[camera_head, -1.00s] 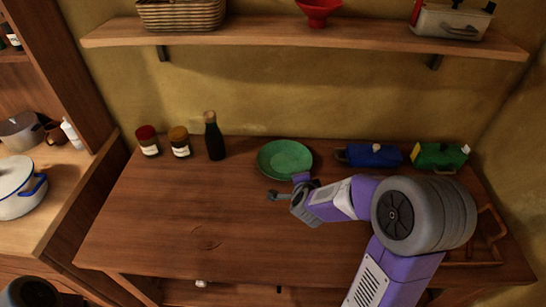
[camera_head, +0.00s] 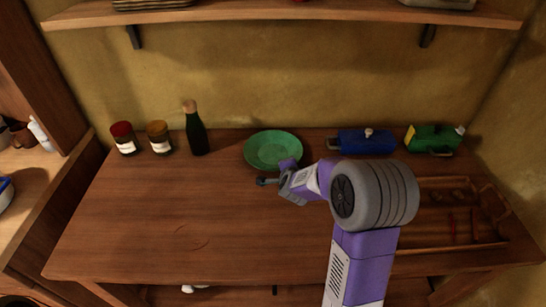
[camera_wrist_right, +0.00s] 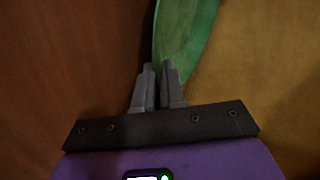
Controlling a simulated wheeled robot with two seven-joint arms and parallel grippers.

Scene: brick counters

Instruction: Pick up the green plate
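The green plate (camera_head: 273,149) lies near the back of the wooden table, in front of the wall. My right gripper (camera_head: 264,181) is at its front rim, with the fingers pointing left. In the right wrist view the two fingers (camera_wrist_right: 158,72) are close together, and the rim of the plate (camera_wrist_right: 181,30) reaches down to and between their tips. The exact contact is dim and partly hidden by the fingers. My left gripper is not in view.
Two jars (camera_head: 158,138) and a dark bottle (camera_head: 196,133) stand left of the plate. A blue container (camera_head: 366,143) and a green one (camera_head: 432,140) are to the right. A wooden tray (camera_head: 430,240) is at the right. A shelf (camera_head: 280,18) hangs above. The table's left-front (camera_head: 150,230) is clear.

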